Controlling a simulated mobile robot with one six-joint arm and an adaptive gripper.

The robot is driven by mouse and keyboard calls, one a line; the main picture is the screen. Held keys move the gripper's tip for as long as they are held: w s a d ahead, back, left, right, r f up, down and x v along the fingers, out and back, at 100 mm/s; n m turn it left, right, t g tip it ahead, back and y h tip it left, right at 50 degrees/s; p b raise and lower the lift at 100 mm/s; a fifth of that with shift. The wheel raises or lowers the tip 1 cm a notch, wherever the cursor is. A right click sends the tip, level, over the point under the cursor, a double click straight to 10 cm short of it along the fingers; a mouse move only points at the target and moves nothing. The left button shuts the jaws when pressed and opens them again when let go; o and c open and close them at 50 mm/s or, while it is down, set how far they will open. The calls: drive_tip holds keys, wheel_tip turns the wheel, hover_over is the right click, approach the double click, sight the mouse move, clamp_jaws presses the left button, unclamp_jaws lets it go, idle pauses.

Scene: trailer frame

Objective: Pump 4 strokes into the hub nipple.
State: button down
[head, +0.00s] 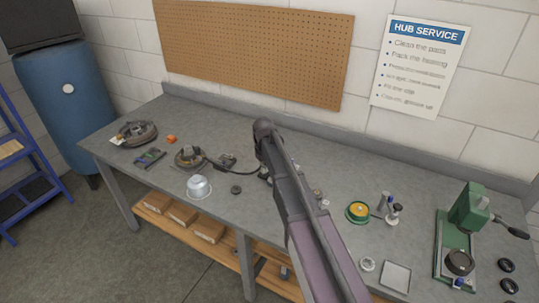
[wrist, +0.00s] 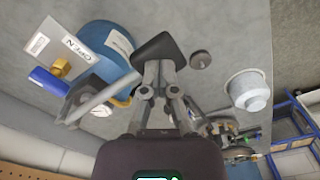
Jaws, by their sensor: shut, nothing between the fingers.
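In the wrist view my gripper (wrist: 158,55) is shut, with dark fingertips together and nothing visibly held. Beside it is a blue rounded body (wrist: 108,45) with a white label, apparently the pump. I cannot tell whether the fingers touch the bar. In the head view my arm hides my gripper and most of the pump. A dark hose (head: 215,163) runs toward a hub (head: 190,157); the nipple is too small to make out.
Another hub assembly (head: 135,133) is at left. A yellow-green tin (head: 357,211), a tray (head: 395,276) and a green press (head: 468,215) stand at right.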

drive_tip(key=shift+r, duration=0.15)
drive_tip(key=shift+w+d+r+p, duration=0.1)
drive_tip(key=shift+w+r+p, duration=0.05)
drive_tip(key=shift+r+p, duration=1.15)
drive_tip(key=shift+w+d+r+p, duration=0.15)
drive_tip(key=shift+w+r+p, duration=0.05)
drive_tip(key=shift+r+p, duration=1.05)
drive_tip(key=shift+w+d+r+p, duration=0.1)
drive_tip(key=shift+w+r+p, duration=0.05)
drive_tip(key=shift+r+p, duration=1.1)
drive_tip(key=shift+f, duration=0.1)
drive_tip(key=shift+f, duration=0.2)
drive_tip(key=shift+s+a+f+b, duration=0.1)
drive_tip(key=shift+s+f+b, duration=0.05)
drive_tip(key=shift+f+b, duration=0.4)
drive_tip(key=shift+s+a+f+b, duration=0.15)
drive_tip(key=shift+f+b, duration=0.25)
drive_tip(key=shift+b, duration=0.2)
drive_tip(key=shift+f, duration=0.15)
drive_tip(key=shift+s+a+f+b, duration=0.1)
drive_tip(key=shift+s+f+b, duration=0.1)
drive_tip(key=shift+f+b, duration=0.95)
drive_tip(key=shift+r, duration=0.15)
